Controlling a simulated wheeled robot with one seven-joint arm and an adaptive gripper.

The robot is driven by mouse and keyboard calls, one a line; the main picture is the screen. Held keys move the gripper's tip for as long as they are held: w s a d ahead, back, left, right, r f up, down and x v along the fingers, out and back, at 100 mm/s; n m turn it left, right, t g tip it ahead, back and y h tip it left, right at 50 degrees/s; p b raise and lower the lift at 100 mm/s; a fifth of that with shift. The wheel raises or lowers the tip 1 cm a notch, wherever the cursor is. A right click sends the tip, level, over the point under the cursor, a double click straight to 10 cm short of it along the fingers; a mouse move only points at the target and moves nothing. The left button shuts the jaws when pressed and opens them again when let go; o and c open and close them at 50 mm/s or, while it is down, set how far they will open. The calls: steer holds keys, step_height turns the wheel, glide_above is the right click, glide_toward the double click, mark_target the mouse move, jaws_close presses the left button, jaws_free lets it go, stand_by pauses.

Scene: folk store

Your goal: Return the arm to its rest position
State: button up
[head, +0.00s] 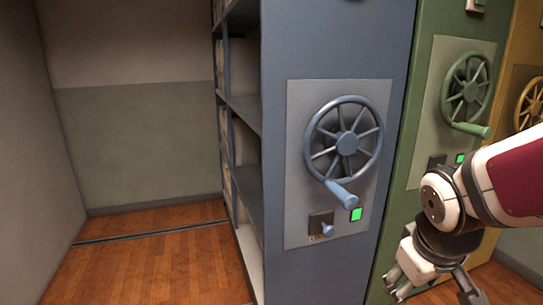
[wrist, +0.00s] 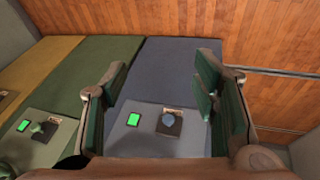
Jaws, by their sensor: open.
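My gripper (head: 437,290) hangs at the lower right of the head view, in front of the green shelf unit. Its lower end is near the bottom edge of the picture. In the wrist view my gripper (wrist: 160,82) has two dark green finger pads set wide apart with nothing between them. Beyond them is the blue unit's end panel (wrist: 150,140), with a green light (wrist: 133,119) and a small knob (wrist: 168,121). My gripper appears clear of the panel.
The blue shelf unit (head: 335,40) carries a blue handwheel (head: 347,142) with a protruding handle. Beside it stand a green unit (head: 455,25) with a green wheel (head: 468,90) and a yellow unit (head: 525,50). An open aisle with wooden floor (head: 150,270) and a floor rail (head: 150,233) lies left.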

steer(key=s+a+r+m+g+y, duration=0.1)
steer(key=s+a+r+m+g, duration=0.15)
steer(key=s, duration=0.85)
steer(key=s+a+r+m+g+y, duration=0.1)
steer(key=s+a+r, duration=0.2)
steer(key=s, duration=0.8)
step_height(320, 180, up, 30)
steer(key=t+p, duration=0.3)
steer(key=p, duration=2.5)
steer(key=shift+w+d+f+n+t, duration=0.25)
steer(key=shift+w+d+n+t, duration=0.05)
steer(key=shift+n+t, duration=0.05)
steer(key=shift+c, duration=0.6)
